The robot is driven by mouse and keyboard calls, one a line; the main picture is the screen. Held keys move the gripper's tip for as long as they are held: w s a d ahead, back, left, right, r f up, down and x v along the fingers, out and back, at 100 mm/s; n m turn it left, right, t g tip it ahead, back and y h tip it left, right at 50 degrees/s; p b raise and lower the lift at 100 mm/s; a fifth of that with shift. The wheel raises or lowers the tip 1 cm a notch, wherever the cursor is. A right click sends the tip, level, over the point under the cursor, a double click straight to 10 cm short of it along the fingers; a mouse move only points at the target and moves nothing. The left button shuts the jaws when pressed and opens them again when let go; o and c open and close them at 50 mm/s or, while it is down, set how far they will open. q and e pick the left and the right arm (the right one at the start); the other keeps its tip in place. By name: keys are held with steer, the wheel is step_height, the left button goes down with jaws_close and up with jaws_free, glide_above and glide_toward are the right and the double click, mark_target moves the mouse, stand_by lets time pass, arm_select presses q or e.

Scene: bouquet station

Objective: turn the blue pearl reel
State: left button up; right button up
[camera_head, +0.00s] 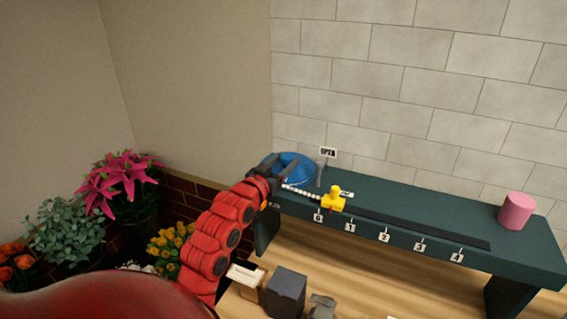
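The blue pearl reel (294,171) sits at the left end of the dark green bench shelf (520,246). A strand of white pearls (301,192) runs from it to a yellow piece (334,199) at the start of a dark strip. My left gripper (268,168) is at the reel's left side, at the end of my red arm. It seems to touch the reel, but its fingers are partly hidden and I cannot tell whether they are closed on it. My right gripper is not in view.
Numbered tags (385,238) line the shelf's front edge, beside the dark strip (425,229). A pink cylinder (516,211) stands at the right end. A dark grey box (285,293) stands on the wooden surface below. Potted flowers (120,183) fill the left corner.

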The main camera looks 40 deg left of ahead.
arm_select(q)
steer(key=shift+o, duration=1.4)
steer(key=shift+s, duration=0.1)
steer(key=p+v, duration=0.1)
steer(key=v, duration=0.6)
steer(key=shift+s, duration=0.4)
steer(key=p+v, duration=0.9)
steer(key=shift+s+d, duration=0.15)
steer(key=shift+s, duration=0.05)
